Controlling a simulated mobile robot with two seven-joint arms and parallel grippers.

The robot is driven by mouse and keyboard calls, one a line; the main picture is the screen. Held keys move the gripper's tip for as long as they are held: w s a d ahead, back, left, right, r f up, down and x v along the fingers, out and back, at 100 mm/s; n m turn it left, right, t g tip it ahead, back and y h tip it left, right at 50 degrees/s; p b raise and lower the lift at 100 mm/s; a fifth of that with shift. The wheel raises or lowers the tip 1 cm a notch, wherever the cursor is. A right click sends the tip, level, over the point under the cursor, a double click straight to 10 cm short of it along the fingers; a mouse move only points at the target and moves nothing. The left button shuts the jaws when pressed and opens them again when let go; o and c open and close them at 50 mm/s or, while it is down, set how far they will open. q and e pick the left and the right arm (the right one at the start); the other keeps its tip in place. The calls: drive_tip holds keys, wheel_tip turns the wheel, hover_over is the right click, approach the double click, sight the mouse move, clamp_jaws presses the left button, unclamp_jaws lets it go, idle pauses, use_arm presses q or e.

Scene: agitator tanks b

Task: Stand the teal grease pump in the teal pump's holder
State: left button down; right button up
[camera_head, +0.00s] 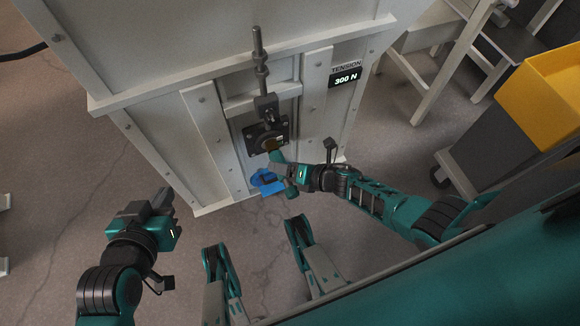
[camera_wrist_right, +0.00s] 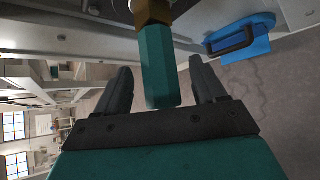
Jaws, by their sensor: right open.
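The teal grease pump (camera_wrist_right: 158,65) shows in the right wrist view as a six-sided teal body with a brass collar at its upper end. It also shows small in the head view (camera_head: 275,156), by the dark fitting on the machine front. In the head view my right gripper (camera_head: 284,170) is in front of the machine. My left gripper (camera_head: 150,206) is low at the left, away from the machine; its jaw opening is unclear. I cannot identify the teal pump's holder.
A blue piece (camera_head: 265,182) with a dark handle is low on the machine front; it shows in the right wrist view (camera_wrist_right: 243,40). The grey machine (camera_head: 205,130) has a tension display (camera_head: 345,78) reading 300 N. A yellow bin (camera_head: 545,95) stands at right.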

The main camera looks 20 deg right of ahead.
clamp_jaws()
idle(1.0)
drive_tip(key=shift+s, duration=0.65)
idle(0.4)
drive_tip(key=c, duration=0.6)
unclamp_jaws()
drive_tip(key=shift+s+f, duration=0.1)
clamp_jaws()
